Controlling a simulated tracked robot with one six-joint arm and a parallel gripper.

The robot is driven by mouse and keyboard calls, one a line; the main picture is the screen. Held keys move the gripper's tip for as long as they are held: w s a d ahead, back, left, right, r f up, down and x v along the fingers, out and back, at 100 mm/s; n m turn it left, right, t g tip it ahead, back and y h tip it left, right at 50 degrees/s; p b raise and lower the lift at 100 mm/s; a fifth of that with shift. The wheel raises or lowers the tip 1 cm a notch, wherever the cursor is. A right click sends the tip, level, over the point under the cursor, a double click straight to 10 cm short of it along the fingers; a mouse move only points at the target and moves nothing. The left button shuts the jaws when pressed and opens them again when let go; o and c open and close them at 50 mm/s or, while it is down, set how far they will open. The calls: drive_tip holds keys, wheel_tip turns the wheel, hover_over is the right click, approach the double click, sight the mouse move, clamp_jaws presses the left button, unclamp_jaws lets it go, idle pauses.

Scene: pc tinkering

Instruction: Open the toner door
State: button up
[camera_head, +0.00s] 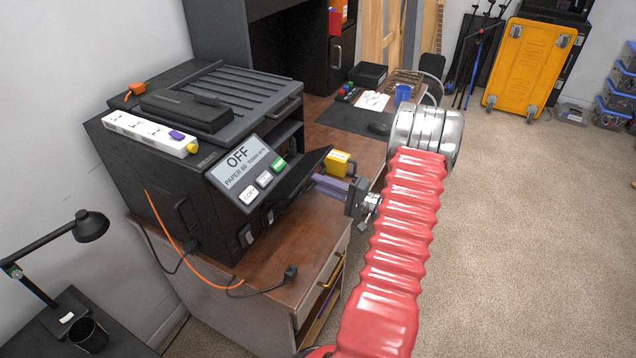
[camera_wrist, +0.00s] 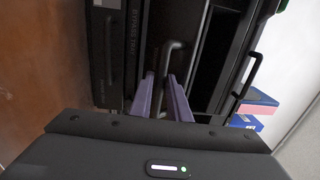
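The black printer (camera_head: 190,160) stands on the brown desk, its sloped display reading OFF, paper 60 and toner 46%. My gripper (camera_head: 325,184), with purple fingers, is at the printer's front, partly hidden by its slanted black panel. In the wrist view my gripper (camera_wrist: 164,80) has its two fingers apart, with a grey bar handle (camera_wrist: 172,48) between them on the printer front. I cannot tell whether the fingers touch the handle. No label shows which panel is the toner door. A panel marked BYPASS TRAY (camera_wrist: 131,40) is left of the handle.
Another dark handle (camera_wrist: 250,76) is at the right of the wrist view. A yellow box (camera_head: 341,163) lies on the desk (camera_head: 270,260) beyond my fingers. A white power strip (camera_head: 150,133) rests on the printer. An orange cable (camera_head: 175,240) hangs down its side. Open carpet (camera_head: 520,220) lies at the right.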

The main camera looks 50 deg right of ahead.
drive_tip(key=v, duration=1.3)
drive_tip(key=shift+s, duration=0.25)
drive_tip(key=shift+f, duration=0.1)
drive_tip(key=shift+c, duration=0.3)
